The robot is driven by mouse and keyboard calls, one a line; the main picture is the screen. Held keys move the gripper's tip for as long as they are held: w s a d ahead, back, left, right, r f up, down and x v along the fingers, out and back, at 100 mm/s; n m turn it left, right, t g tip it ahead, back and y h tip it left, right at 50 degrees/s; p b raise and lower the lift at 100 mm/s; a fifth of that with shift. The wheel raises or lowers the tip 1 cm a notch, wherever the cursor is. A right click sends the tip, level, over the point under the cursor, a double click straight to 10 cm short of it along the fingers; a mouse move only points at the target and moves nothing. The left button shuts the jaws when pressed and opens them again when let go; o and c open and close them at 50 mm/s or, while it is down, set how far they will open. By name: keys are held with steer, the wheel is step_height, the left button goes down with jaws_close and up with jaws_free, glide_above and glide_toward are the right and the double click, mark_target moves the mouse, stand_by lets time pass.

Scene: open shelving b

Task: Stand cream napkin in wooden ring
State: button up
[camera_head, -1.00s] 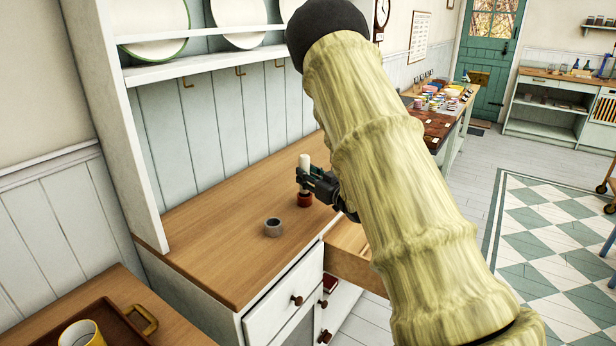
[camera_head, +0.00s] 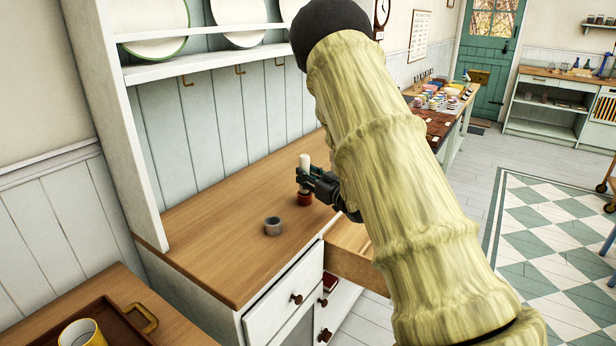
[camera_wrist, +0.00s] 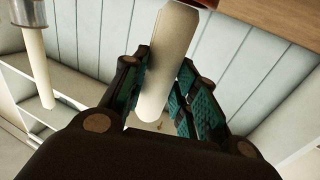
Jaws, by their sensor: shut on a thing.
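The cream napkin (camera_head: 306,162) is a rolled, upright cylinder. My gripper (camera_head: 303,182) is shut on it around its middle. The wrist view shows the napkin (camera_wrist: 168,70) between the two teal-padded fingers (camera_wrist: 165,95). The reddish-brown wooden ring (camera_head: 304,198) stands on the counter directly below the gripper, in line with the napkin. A sliver of the ring (camera_wrist: 207,2) shows at the top of the wrist view beside the napkin's end. I cannot tell whether that end is inside the ring.
A grey ring (camera_head: 273,226) stands on the wooden counter (camera_head: 215,245), nearer and left. Another grey ring (camera_wrist: 28,12) with a cream roll (camera_wrist: 38,70) shows in the wrist view. An open drawer (camera_head: 352,252) juts out below the counter. The counter's left part is clear.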

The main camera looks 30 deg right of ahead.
mark_target(308, 205)
steer(key=shift+f+b, duration=0.85)
steer(key=shift+f, duration=0.9)
stand_by(1.2)
steer(key=o, duration=1.1)
steer(key=s, duration=0.8)
steer(key=s+d, duration=0.1)
steer(key=s, duration=0.3)
steer(key=shift+f, duration=0.1)
